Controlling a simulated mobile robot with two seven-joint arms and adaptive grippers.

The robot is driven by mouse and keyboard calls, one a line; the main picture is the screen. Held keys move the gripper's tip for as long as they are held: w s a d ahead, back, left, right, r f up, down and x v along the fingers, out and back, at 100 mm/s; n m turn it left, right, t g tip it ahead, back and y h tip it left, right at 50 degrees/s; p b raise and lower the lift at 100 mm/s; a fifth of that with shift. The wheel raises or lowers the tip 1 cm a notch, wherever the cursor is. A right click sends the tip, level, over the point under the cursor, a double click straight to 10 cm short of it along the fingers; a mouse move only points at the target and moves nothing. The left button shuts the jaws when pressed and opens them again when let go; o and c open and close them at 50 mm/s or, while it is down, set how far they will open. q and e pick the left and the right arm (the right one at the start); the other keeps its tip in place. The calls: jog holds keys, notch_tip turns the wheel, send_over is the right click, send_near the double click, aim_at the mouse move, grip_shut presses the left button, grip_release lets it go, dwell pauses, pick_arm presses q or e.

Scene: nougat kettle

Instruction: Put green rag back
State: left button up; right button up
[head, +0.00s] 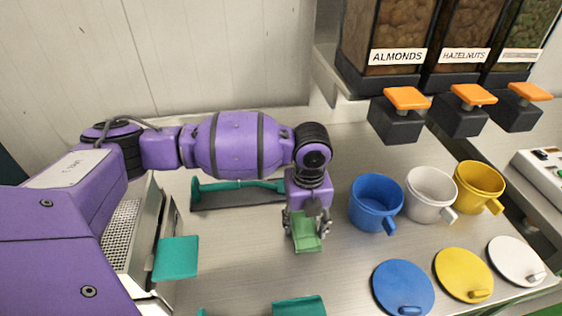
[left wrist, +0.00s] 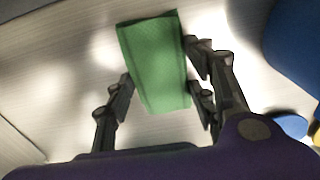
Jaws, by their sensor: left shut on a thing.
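The green rag (head: 307,243) is a small green cloth held between the fingers of my left gripper (head: 304,226), over the steel counter left of the blue cup. In the left wrist view the rag (left wrist: 155,62) lies between the two fingers of the left gripper (left wrist: 162,92), which touch its sides, and it extends beyond the fingertips. I cannot tell exactly how high it is above the counter. My right gripper is not in view.
Blue (head: 376,206), white (head: 430,192) and yellow (head: 479,187) cups stand right of the gripper, with blue (head: 402,285), yellow (head: 464,270) and white (head: 515,258) lids in front. A teal-handled tool (head: 240,188) lies behind. Teal pieces lie left (head: 176,257) and at the front (head: 299,307). Nut dispensers (head: 398,100) stand behind.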

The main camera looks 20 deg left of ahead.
aim_at(304, 225)
pick_arm(q)
jog(key=shift+f, duration=0.1)
jog(key=o, duration=1.2)
jog(key=shift+o, duration=0.2)
notch_tip(304, 225, up, 12)
jog(key=shift+r+p, duration=0.2)
jog(key=shift+p, duration=0.15)
